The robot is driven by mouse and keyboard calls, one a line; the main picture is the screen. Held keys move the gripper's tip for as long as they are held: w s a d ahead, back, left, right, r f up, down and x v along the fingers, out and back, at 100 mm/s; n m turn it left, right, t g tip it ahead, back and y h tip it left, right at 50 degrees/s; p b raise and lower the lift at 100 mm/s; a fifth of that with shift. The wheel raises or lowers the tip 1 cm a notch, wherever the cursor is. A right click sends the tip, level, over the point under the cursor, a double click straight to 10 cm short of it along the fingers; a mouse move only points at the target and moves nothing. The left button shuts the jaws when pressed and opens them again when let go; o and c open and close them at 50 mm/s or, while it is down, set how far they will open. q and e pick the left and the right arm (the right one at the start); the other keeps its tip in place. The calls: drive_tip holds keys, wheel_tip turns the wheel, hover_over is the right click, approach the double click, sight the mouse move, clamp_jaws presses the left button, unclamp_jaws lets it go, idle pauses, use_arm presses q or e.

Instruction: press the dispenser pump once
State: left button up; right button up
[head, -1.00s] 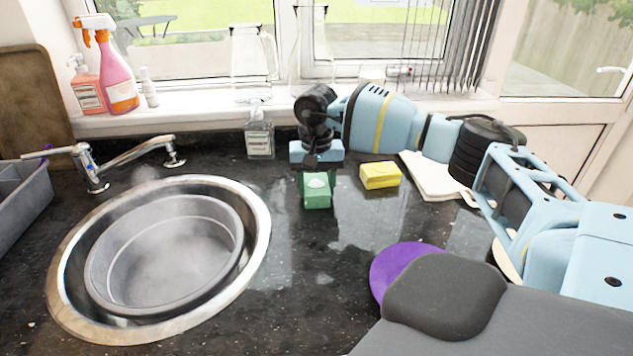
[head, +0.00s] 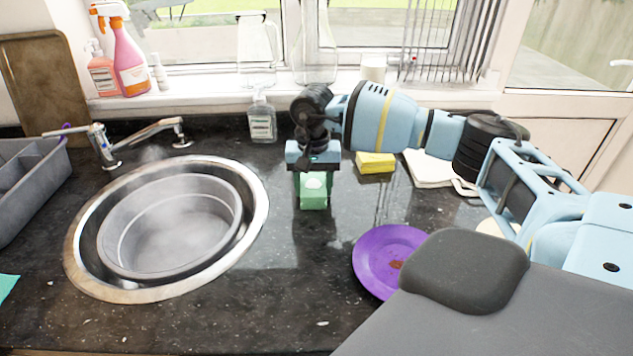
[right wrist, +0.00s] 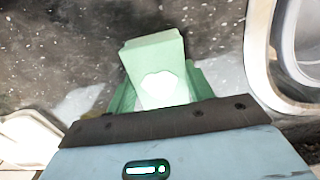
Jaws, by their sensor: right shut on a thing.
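The dispenser is a clear pump bottle (head: 262,122) with a white label, upright at the back of the counter under the windowsill. Its pump top shows against the sill. My right gripper (head: 312,190) points down, to the right of the bottle and nearer to me, apart from it. It is shut on a green block (head: 314,197), like a sponge, with a white blob on its face. In the right wrist view the block (right wrist: 155,55) sticks out beyond the fingers. My left gripper is not in view.
A round sink (head: 255,225) holding a steaming grey basin lies left. A yellow sponge (head: 376,163), white cloth (head: 428,170) and stained purple plate (head: 385,250) lie right. The tap (head: 150,132) is behind the sink. Spray and pump bottles (head: 130,62) stand on the sill.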

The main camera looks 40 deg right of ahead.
sight(313, 184)
drive_tip(key=o, duration=1)
drive_tip(key=shift+o, duration=0.2)
drive_tip(key=shift+r, duration=3.85)
drive_tip(key=shift+f, duration=0.1)
